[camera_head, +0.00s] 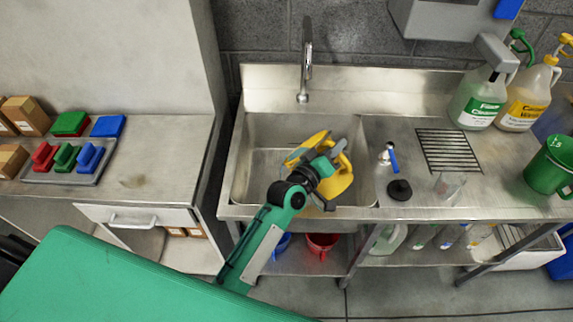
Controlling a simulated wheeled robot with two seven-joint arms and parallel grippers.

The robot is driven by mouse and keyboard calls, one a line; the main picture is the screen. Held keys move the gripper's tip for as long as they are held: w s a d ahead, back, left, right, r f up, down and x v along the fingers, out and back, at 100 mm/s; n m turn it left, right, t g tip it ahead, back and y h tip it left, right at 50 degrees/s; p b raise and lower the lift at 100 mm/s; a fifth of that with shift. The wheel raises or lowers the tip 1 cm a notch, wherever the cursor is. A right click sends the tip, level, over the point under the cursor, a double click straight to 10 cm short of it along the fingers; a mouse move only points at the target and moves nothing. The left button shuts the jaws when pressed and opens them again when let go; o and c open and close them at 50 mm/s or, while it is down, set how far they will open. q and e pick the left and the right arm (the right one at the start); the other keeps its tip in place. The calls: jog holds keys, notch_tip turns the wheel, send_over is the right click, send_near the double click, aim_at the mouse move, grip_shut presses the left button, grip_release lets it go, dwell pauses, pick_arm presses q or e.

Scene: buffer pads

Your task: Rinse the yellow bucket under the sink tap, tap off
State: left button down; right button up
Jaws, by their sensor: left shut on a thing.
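The yellow bucket (340,180) is tilted over the right half of the sink basin (258,160). My left gripper (325,165) is shut on it, and gripper and wrist hide part of the bucket. The chrome tap (306,70) rises at the back of the sink, with its spout end behind and above the bucket in the picture. No water stream shows at the spout. A small fitting with a blue lever (392,158) stands on the counter right of the basin. My right gripper is not in view.
Spray bottles (478,100) and a green jug (550,168) stand on the right counter. A black plug (399,190), a clear cup (449,185) and a drain grille (448,150) are nearer. Red (322,244) and blue buckets sit below.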

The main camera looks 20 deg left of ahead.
aim_at(324, 143)
pick_arm(q)
jog(key=shift+w+a+r+n, duration=0.15)
jog(key=shift+a+r+n, duration=0.1)
jog(key=shift+r+n, duration=0.05)
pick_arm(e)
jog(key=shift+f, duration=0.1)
pick_arm(q)
jog(key=shift+a, duration=0.1)
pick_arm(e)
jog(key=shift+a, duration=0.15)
pick_arm(q)
jog(key=shift+w+a, duration=0.1)
jog(key=shift+a, duration=0.05)
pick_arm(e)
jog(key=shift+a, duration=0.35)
pick_arm(q)
jog(key=shift+a+n, duration=0.2)
jog(key=shift+n, duration=0.2)
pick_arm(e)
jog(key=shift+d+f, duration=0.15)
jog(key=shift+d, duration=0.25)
pick_arm(q)
jog(key=shift+w+a+r+n+b, duration=0.1)
jog(key=shift+w+a+n+b, duration=0.1)
jog(key=shift+a+n+b, duration=0.1)
jog(key=shift+a, duration=0.2)
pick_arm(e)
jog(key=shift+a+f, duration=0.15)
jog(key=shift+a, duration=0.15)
